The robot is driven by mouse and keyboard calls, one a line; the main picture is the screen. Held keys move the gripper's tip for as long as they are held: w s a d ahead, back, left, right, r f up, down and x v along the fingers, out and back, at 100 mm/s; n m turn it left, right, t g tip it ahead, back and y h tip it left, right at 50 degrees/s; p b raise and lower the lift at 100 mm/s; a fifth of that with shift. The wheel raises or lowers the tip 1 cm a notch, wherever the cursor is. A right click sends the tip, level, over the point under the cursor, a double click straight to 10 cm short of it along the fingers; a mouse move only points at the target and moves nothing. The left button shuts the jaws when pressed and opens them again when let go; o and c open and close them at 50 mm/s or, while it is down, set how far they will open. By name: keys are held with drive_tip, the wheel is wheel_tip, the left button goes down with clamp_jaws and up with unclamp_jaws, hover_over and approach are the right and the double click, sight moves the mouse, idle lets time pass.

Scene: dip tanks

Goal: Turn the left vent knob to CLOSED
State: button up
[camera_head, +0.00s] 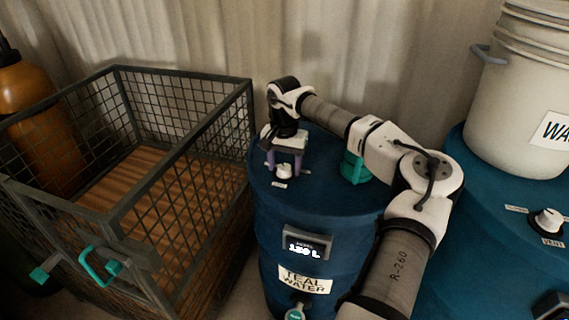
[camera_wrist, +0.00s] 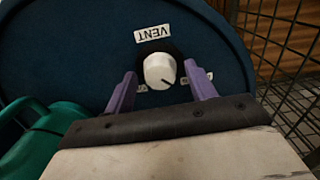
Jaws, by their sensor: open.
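The left vent knob (camera_head: 284,170) is a white round knob on top of the blue drum labelled TEAL WATER (camera_head: 330,215). In the wrist view the knob (camera_wrist: 160,71) shows a dark pointer line toward its lower right. A VENT label (camera_wrist: 153,34) appears upside down beyond it. Small labels on both sides of the knob are partly hidden by the fingers. My gripper (camera_head: 284,165) is over the drum top, with its purple fingers (camera_wrist: 160,85) open on either side of the knob. Gaps show between fingers and knob.
A wire mesh crate (camera_head: 185,120) stands left of the drum. A teal object (camera_head: 353,168) is on the drum top beside my arm. At right, another blue drum has a second vent knob (camera_head: 547,219) and a white bucket (camera_head: 525,100). A curtain hangs behind.

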sight(284, 167)
wheel_tip(284, 167, up, 14)
drive_tip(key=b, duration=0.2)
drive_tip(key=shift+f, duration=0.1)
